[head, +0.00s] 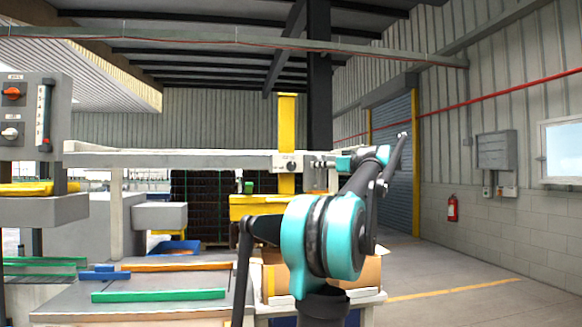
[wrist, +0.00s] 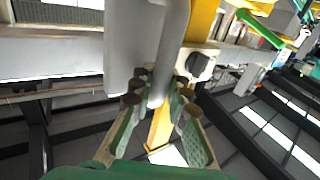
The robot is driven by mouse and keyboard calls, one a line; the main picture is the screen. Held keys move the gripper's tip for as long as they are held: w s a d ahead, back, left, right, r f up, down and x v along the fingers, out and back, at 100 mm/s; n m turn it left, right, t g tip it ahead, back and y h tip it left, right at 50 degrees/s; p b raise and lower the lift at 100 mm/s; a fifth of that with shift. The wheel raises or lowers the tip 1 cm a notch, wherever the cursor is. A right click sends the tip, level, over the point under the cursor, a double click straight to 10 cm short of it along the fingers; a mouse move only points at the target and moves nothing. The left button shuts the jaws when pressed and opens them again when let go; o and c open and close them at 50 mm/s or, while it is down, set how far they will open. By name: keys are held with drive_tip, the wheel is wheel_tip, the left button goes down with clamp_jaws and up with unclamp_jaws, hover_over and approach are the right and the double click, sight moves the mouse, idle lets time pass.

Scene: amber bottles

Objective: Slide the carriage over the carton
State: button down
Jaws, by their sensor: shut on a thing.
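The carriage (head: 289,162) is a pale block with a dark knob on a grey horizontal rail (head: 180,158). A yellow upright (head: 287,120) passes through it, with a yellow head (head: 255,206) below. My gripper (head: 322,165) is at the carriage's right side. In the wrist view my gripper (wrist: 160,92) has its green-padded fingers closed around a grey bar (wrist: 172,45) beside the carriage's yellow upright and dark knob (wrist: 199,66). An open brown carton (head: 371,272) stands low behind my arm, which hides its middle. The yellow head is above the carton's left part.
A conveyor table (head: 140,290) with green and orange guide strips lies at left. A control panel (head: 30,115) stands at far left. A dark column (head: 319,90) rises behind the rail. Open floor (head: 450,275) lies at right.

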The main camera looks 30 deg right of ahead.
drive_tip(key=s+d, duration=0.4)
drive_tip(key=d, duration=0.8)
drive_tip(key=shift+d, duration=0.15)
drive_tip(key=c, duration=1.5)
unclamp_jaws()
drive_tip(key=shift+d, duration=0.15)
drive_tip(key=shift+o, duration=0.3)
drive_tip(key=v, duration=1.2)
